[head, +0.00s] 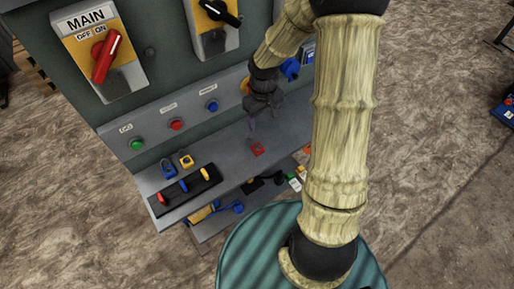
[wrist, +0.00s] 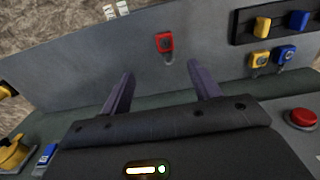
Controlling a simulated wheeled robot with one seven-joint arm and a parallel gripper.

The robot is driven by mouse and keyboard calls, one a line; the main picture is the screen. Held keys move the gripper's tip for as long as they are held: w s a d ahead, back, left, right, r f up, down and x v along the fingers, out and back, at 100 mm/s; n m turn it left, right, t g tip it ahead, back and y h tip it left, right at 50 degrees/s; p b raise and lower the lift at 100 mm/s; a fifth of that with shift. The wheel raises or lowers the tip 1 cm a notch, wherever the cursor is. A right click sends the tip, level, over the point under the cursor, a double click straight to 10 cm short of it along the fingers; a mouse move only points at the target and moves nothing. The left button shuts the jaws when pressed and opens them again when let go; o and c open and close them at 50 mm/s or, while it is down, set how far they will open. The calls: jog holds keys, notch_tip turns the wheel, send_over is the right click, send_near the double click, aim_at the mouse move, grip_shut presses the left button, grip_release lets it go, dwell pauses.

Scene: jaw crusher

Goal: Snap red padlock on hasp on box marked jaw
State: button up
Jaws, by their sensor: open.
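The red padlock (head: 257,149) lies on the grey shelf (head: 232,148) below my gripper. In the wrist view the red padlock (wrist: 164,43) sits beyond the fingertips, roughly centred between them. My gripper (head: 258,118) is open and empty above the shelf; its two dark fingers (wrist: 162,78) stand apart and do not touch the padlock. A box marked MAIN (head: 82,30) with a red handle is on the panel. A second box with a black handle (head: 222,12) is cut off at the top, and its label is out of view. No marking JAW can be read.
A blue padlock (head: 168,168) and a yellow padlock (head: 186,161) lie left on the shelf, behind a black rack (head: 185,190) holding coloured items. Green (head: 137,144), red (head: 176,125) and blue (head: 212,105) buttons line the panel. A lower shelf holds clutter.

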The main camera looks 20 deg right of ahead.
send_over(259, 149)
jog(key=f, duration=1.1)
jog(key=shift+s+d+f+b, duration=0.1)
jog(key=shift+d+f+b, duration=0.2)
jog(key=shift+d, duration=0.1)
jog(key=f, duration=0.2)
jog(key=a+f, duration=0.1)
jog(key=f, duration=0.1)
jog(key=shift+f, duration=0.55)
jog(key=c, duration=1.1)
